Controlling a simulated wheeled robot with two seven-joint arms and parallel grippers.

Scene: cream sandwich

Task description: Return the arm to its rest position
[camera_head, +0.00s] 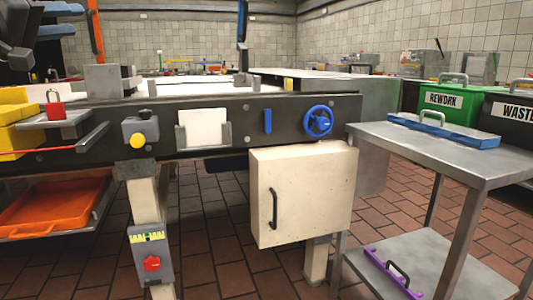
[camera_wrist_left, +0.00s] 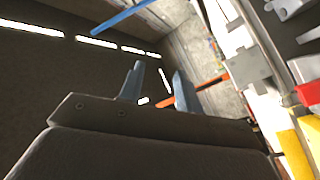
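My left gripper (camera_head: 72,20) shows at the top left of the head view, with its dark body at the picture's edge and its two blue fingers pointing right. In the left wrist view the gripper (camera_wrist_left: 158,72) has its two grey-blue fingers apart, with nothing between them. It is open and empty, in the air above the left part of the work line. My right gripper is in neither view.
A conveyor with a dark side (camera_head: 235,118) runs across the front, with an orange post (camera_head: 96,35) and a blue post (camera_head: 242,20) standing on it. Yellow blocks (camera_head: 14,112) and a red padlock (camera_head: 54,108) are below the gripper. A steel cart (camera_head: 430,148) stands at the right.

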